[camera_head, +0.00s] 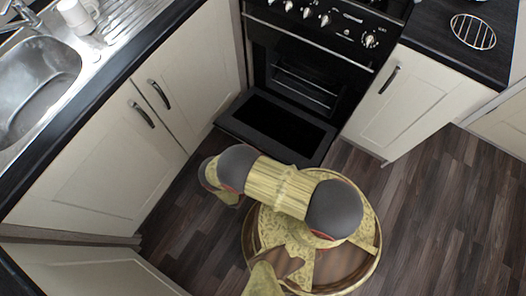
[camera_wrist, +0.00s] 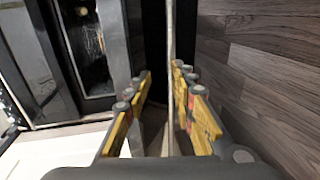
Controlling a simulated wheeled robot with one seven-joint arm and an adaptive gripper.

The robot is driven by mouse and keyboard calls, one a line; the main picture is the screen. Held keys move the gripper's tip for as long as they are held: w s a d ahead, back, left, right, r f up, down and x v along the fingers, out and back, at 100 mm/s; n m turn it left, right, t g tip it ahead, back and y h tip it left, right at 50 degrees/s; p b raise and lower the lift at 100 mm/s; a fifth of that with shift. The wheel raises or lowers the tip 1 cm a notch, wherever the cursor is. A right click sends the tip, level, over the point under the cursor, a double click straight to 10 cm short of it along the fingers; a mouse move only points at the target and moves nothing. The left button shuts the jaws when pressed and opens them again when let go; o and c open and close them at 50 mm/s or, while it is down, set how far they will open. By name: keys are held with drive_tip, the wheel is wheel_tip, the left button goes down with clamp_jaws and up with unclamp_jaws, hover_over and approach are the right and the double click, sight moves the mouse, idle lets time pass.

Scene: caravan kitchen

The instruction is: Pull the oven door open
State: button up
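The black oven door (camera_head: 278,122) is folded down and lies about level, low in front of the oven (camera_head: 303,82). The oven cavity is exposed, with wire racks inside. In the head view my gripper is mostly hidden behind my arm, left of and below the door's near edge. In the wrist view my gripper (camera_wrist: 161,73) has its yellow-padded fingers apart. A thin pale strip (camera_wrist: 170,40) runs between them, nearer the right finger; it may be the door's edge or handle. I cannot tell whether either finger touches it.
Cream cupboards (camera_head: 120,150) under the sink counter stand close on the left. Another cupboard (camera_head: 410,100) stands right of the oven. The hob knobs (camera_head: 305,12) are above. Wooden floor (camera_head: 440,210) is clear on the right.

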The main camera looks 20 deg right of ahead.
drive_tip(key=shift+s+a+f, duration=0.25)
drive_tip(key=shift+a+f, duration=0.15)
drive_tip(key=shift+f, duration=0.2)
drive_tip(key=shift+s+a+f, duration=0.3)
drive_tip(key=shift+a+f, duration=0.05)
drive_tip(key=shift+f, duration=0.3)
drive_tip(key=shift+s+a+f, duration=0.25)
drive_tip(key=shift+a+f, duration=0.15)
drive_tip(key=shift+f, duration=0.2)
